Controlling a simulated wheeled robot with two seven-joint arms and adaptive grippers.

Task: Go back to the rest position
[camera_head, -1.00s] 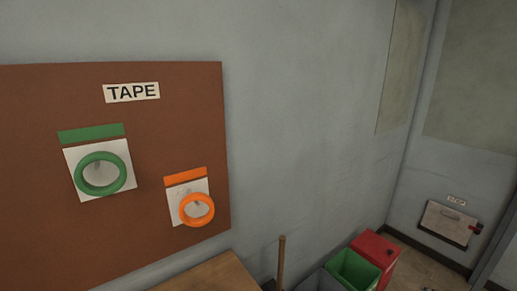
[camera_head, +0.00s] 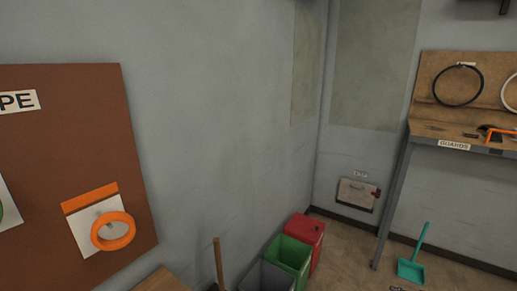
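Neither of my grippers shows in the head view, so I cannot see whether they are open or shut. An orange tape ring (camera_head: 113,231) hangs on a white card with an orange strip, on the brown board (camera_head: 85,130) at the left. A cut-off label on the board reads "PE" (camera_head: 19,101). Only a sliver of the green tape ring (camera_head: 2,212) shows at the left edge.
Grey, green (camera_head: 289,258) and red (camera_head: 306,240) bins stand along the wall. A wooden handle (camera_head: 218,262) rises beside them. A workbench labelled "GUARDS" (camera_head: 454,145) stands at the right. A teal dustpan (camera_head: 412,267) is on the floor beside it. Some floor between is clear.

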